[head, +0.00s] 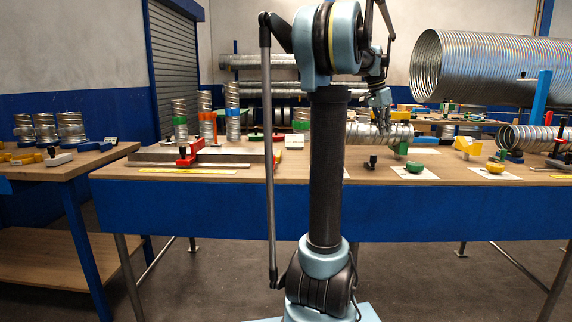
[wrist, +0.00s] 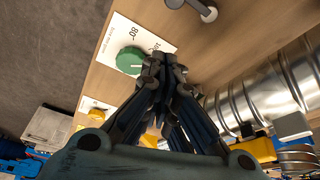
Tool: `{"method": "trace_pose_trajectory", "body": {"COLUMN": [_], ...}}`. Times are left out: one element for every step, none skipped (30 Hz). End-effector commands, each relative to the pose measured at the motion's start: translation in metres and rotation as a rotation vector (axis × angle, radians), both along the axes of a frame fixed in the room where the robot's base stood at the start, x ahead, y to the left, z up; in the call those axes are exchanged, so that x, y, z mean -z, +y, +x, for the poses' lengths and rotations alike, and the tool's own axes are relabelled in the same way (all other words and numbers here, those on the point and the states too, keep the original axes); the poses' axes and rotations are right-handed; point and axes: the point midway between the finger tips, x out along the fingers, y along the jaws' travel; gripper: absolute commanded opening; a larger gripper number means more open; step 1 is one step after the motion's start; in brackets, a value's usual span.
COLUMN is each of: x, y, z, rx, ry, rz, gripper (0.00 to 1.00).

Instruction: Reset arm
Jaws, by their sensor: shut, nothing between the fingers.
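My gripper (head: 382,98) is at the end of my raised arm in the head view, above the workbench (head: 230,178). In the wrist view my gripper (wrist: 165,62) points toward the bench top, its fingers together with nothing between them. A green round piece (wrist: 130,60) lies on a white marked card near the fingertips in that view. It appears to be the green piece (head: 415,167) on a card in the head view. A ribbed metal duct (wrist: 265,98) lies to the right of the fingers in the wrist view. My arm hides part of the bench middle.
A large spiral duct (head: 490,68) is at the right, above bench height. Short ducts with coloured collars (head: 180,122) stand on the bench at left. A red clamp (head: 190,153) and a yellow piece (head: 495,168) are on the bench. A side table (head: 62,165) stands at far left.

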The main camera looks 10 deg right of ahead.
Motion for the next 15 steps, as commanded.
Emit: {"method": "trace_pose_trajectory", "body": {"x": [0.001, 0.002, 0.005, 0.007, 0.009, 0.014, 0.018, 0.022, 0.028, 0.033, 0.037, 0.044, 0.050, 0.055, 0.062], "y": [0.005, 0.009, 0.017, 0.024, 0.033, 0.047, 0.058, 0.070, 0.086, 0.098, 0.109, 0.124, 0.135, 0.145, 0.160], "z": [-0.001, -0.002, -0.003, -0.004, -0.006, -0.009, -0.012, -0.015, -0.020, -0.024, -0.028, -0.034, -0.039, -0.043, -0.050], "rx": [-0.009, -0.021, -0.040, -0.058, -0.079, -0.114, -0.143, -0.173, -0.216, -0.248, -0.279, -0.323, -0.354, -0.386, -0.429], "ry": [0.000, 0.002, 0.004, 0.005, 0.008, 0.012, 0.015, 0.019, 0.023, 0.026, 0.029, 0.034, 0.037, 0.040, 0.044], "rz": [0.002, 0.003, 0.006, 0.008, 0.010, 0.015, 0.018, 0.021, 0.026, 0.030, 0.034, 0.037, 0.040, 0.044, 0.047], "gripper": [0.00, 0.00, 0.00, 0.00, 0.00, 0.00, 0.00, 0.00, 0.00, 0.00, 0.00, 0.00, 0.00, 0.00, 0.00]}}
